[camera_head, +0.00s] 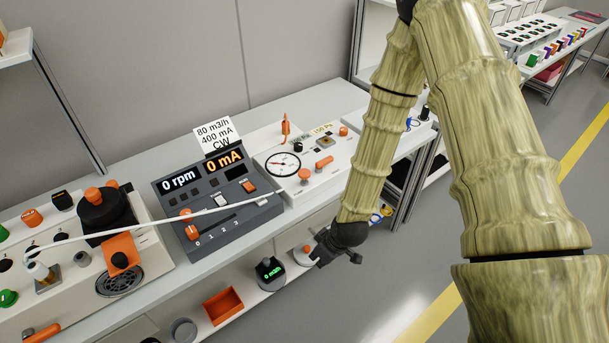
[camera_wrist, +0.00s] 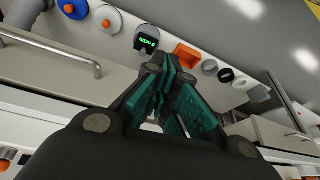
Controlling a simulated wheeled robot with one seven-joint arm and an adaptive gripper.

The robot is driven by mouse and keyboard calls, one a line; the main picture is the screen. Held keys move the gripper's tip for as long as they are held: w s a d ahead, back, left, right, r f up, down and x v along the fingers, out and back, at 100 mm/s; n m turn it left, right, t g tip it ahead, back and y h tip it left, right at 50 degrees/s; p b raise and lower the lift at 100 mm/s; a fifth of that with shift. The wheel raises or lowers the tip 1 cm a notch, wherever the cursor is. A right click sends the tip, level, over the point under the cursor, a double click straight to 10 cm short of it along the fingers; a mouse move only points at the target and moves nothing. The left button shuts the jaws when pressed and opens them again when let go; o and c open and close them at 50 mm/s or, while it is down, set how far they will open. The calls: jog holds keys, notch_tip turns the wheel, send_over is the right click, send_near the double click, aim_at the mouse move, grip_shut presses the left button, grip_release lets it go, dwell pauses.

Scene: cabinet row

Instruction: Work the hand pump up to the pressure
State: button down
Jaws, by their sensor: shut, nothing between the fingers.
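A white panel (camera_head: 262,164) on the bench carries a round dial gauge (camera_head: 283,165), an upright orange lever (camera_head: 286,128), an orange knob (camera_head: 305,174) and an orange handle (camera_head: 324,162). Small label cards stand at its back, too small to read surely. Which part is the hand pump I cannot tell for certain; the upright lever looks most like a pump handle. My gripper (camera_head: 330,257) is shut and empty, in front of and below the panel, apart from it, near the bench's front edge. The wrist view shows its teal-padded fingers (camera_wrist: 166,78) over the lower shelf; the panel is not identifiable there.
A grey control box (camera_head: 215,195) reading 0 rpm and 0 mA stands left of the panel, with a white cable across it. A lower shelf (camera_head: 245,308) holds an orange bin (camera_head: 223,305) and a small green-lit meter (camera_head: 270,271). Open floor lies at right.

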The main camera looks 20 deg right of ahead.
jog(key=w+r+n+t+y+b, duration=0.15)
jog(key=w+r+n, duration=0.25)
jog(key=w+r, duration=0.75)
notch_tip(320, 180, up, 13)
jog(key=n+t+b, duration=0.2)
jog(key=n+t, duration=0.1)
jog(key=n, duration=0.2)
send_over(302, 174)
jog(key=shift+w+d+y, duration=0.1)
jog(key=shift+y, duration=0.35)
jog(key=shift+f, duration=0.1)
jog(key=shift+f+b, duration=2.8)
jog(key=shift+f, duration=1.5)
jog(key=shift+f, duration=0.25)
jog(key=shift+f, duration=0.2)
